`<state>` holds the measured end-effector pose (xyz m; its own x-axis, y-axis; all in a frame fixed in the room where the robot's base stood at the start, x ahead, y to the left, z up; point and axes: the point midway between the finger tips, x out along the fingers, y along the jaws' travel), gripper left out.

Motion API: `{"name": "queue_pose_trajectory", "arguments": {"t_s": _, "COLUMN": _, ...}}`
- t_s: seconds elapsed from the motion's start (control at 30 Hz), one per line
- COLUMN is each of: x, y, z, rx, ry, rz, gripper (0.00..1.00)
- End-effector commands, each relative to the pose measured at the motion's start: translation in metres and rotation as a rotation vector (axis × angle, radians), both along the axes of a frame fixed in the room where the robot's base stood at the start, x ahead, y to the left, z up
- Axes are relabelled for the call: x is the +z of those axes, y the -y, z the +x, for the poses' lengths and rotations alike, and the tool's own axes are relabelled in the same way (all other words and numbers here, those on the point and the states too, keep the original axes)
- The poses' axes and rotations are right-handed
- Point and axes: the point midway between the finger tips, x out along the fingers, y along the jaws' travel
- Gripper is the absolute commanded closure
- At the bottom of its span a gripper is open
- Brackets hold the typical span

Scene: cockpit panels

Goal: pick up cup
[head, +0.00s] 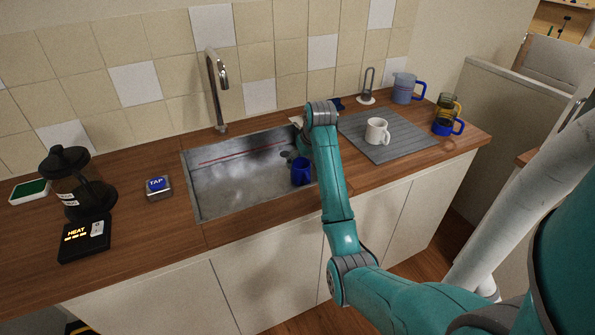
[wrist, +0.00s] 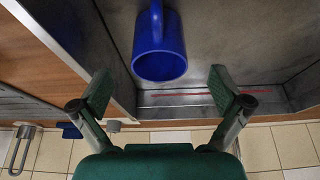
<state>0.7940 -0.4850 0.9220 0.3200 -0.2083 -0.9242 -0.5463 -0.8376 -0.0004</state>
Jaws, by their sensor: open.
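A blue cup (head: 301,172) is inside the metal sink, near its right end, beside my arm. In the wrist view the blue cup (wrist: 160,48) is at the top centre, with its handle pointing up in the picture. My gripper (wrist: 162,92) is open and empty. Its fingers are spread left and right, with the cup just past the fingertips and apart from them. In the head view my gripper is hidden behind my arm. A white cup (head: 377,131) stands on the grey mat, and another blue cup (head: 446,127) is at the counter's right end.
The sink (head: 230,185) has raised walls and a tall tap (head: 217,90) behind it. A blue-handled jug (head: 404,88) and an amber cup (head: 449,106) stand at the right. A dark press (head: 76,182), a TAP box (head: 158,187) and a HEAT panel (head: 84,239) are left.

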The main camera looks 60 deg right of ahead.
Motion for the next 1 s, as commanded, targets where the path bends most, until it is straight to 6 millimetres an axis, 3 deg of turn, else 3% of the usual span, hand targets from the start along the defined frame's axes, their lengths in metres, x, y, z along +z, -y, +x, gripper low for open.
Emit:
{"name": "queue_pose_trajectory", "arguments": {"t_s": 0.33, "x": -0.026, "y": 0.006, "z": 0.01, "rx": 0.0, "ry": 0.0, "rz": 0.0, "gripper": 0.0}}
{"name": "queue_pose_trajectory", "arguments": {"t_s": 0.63, "x": -0.062, "y": 0.016, "z": 0.023, "rx": 0.001, "ry": -0.001, "rz": 0.0, "gripper": 0.0}}
{"name": "queue_pose_trajectory", "arguments": {"t_s": 0.97, "x": -0.067, "y": 0.017, "z": 0.025, "rx": 0.001, "ry": 0.001, "rz": -0.001, "gripper": 0.0}}
{"name": "queue_pose_trajectory", "arguments": {"t_s": 1.0, "x": -0.067, "y": 0.017, "z": 0.025, "rx": 0.001, "ry": 0.001, "rz": -0.001, "gripper": 0.1}}
